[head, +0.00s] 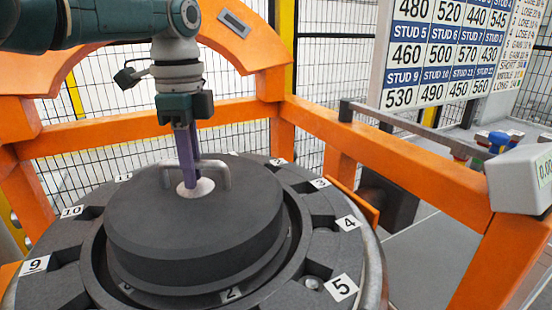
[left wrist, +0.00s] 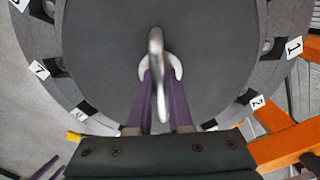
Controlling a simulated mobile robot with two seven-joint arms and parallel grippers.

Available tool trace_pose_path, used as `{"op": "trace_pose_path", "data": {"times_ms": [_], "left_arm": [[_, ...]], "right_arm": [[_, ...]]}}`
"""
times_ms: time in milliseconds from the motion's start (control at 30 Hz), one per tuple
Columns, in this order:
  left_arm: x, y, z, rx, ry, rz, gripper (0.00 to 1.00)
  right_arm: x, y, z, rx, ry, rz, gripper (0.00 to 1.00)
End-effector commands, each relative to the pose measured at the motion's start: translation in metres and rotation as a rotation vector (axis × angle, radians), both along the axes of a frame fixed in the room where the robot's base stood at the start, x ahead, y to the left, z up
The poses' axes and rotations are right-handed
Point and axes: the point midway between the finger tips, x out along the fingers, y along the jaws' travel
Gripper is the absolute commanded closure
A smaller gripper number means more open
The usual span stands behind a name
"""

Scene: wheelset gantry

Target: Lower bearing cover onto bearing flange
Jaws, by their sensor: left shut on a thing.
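The bearing cover (head: 195,222) is a dark grey, thick round disc with a pale bar handle (head: 222,174) on top. It fills the middle of the left wrist view (left wrist: 215,60). My left gripper (head: 189,182) points down with purple fingers shut on the handle, as the left wrist view (left wrist: 160,85) also shows. The cover looks level over the middle of the bearing flange (head: 318,241), a dark ring with numbered tags and recesses. The seating surface under the cover is hidden, so I cannot tell whether they touch. Purple finger-like pieces (left wrist: 45,167), perhaps my right gripper, show at the wrist view's lower left.
Orange gantry beams (head: 375,155) stand behind and to the right of the flange. A grey readout box (head: 522,180) is at the right. A board of stud numbers (head: 445,55) and mesh fencing stand behind. Studs sit in some flange recesses.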

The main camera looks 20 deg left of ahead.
Motion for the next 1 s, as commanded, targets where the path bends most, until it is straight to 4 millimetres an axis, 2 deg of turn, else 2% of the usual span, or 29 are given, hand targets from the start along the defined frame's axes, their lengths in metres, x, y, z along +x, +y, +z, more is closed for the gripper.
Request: {"op": "trace_pose_path", "data": {"times_ms": [700,733,1000], "left_arm": [[0.0,0.0,-0.018,-0.002,-0.002,-0.001,1.0],[0.001,0.0,-0.018,-0.002,-0.002,-0.001,0.81],[0.0,0.0,-0.017,-0.001,-0.001,0.0,0.5]], "right_arm": [[0.0,-0.001,-0.017,-0.002,0.0,0.001,0.3],[0.0,-0.001,-0.017,-0.002,0.0,0.001,0.3],[0.0,-0.001,-0.016,-0.002,0.0,0.001,0.3]]}}
